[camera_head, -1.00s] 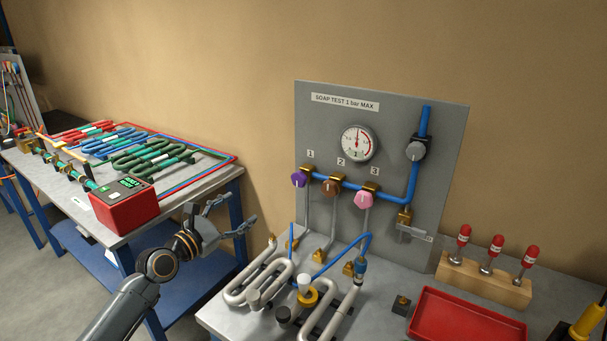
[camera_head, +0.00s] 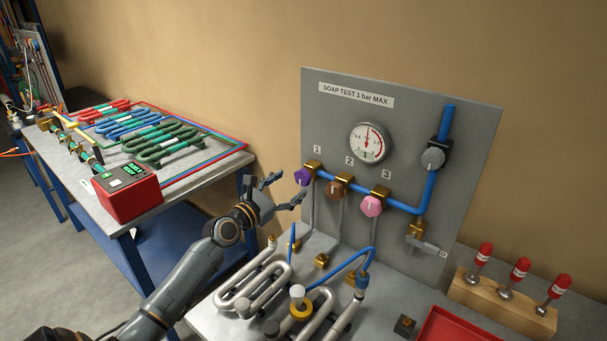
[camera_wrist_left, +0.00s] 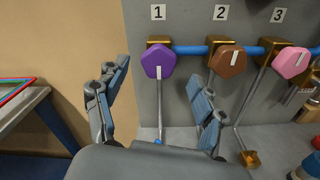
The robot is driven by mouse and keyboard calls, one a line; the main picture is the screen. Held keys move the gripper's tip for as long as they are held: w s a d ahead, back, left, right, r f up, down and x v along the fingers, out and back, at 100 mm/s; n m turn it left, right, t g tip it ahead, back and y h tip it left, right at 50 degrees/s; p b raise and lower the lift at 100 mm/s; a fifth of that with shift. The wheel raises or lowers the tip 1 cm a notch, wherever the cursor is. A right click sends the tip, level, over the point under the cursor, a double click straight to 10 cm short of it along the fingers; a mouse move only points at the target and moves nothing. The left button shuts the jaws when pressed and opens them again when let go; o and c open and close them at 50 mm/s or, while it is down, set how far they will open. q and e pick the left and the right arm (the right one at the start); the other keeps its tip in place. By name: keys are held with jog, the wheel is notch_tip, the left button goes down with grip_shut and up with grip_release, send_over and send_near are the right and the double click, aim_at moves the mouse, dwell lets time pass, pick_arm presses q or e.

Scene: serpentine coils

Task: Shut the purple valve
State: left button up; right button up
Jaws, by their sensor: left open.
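The purple valve (camera_head: 303,176) is the knob under label 1 on the grey panel (camera_head: 400,110). In the left wrist view the purple valve (camera_wrist_left: 158,65) shows a white pointer line that runs nearly vertical. My left gripper (camera_head: 287,187) is open and empty, just left of and slightly below the purple knob, with its fingers towards the panel. In the left wrist view my left gripper (camera_wrist_left: 160,90) has its fingers spread on either side of the knob, which lies beyond the fingertips. I see no contact. My right gripper is not in view.
The brown valve (camera_head: 336,189) and the pink valve (camera_head: 371,206) stand right of the purple one on the blue pipe (camera_head: 403,206). A gauge (camera_head: 369,143) is above. Silver coils (camera_head: 255,287) lie on the bench below. A red box (camera_head: 128,192) stands on the left table.

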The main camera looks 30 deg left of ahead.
aim_at(300, 178)
pick_arm(q)
jog(key=w, duration=0.5)
jog(key=shift+d+f, duration=0.15)
jog(key=shift+d, duration=0.05)
jog(key=shift+w, duration=0.85)
jog(key=shift+w+d, duration=0.1)
jog(key=shift+c, duration=0.6)
jog(key=c, duration=1)
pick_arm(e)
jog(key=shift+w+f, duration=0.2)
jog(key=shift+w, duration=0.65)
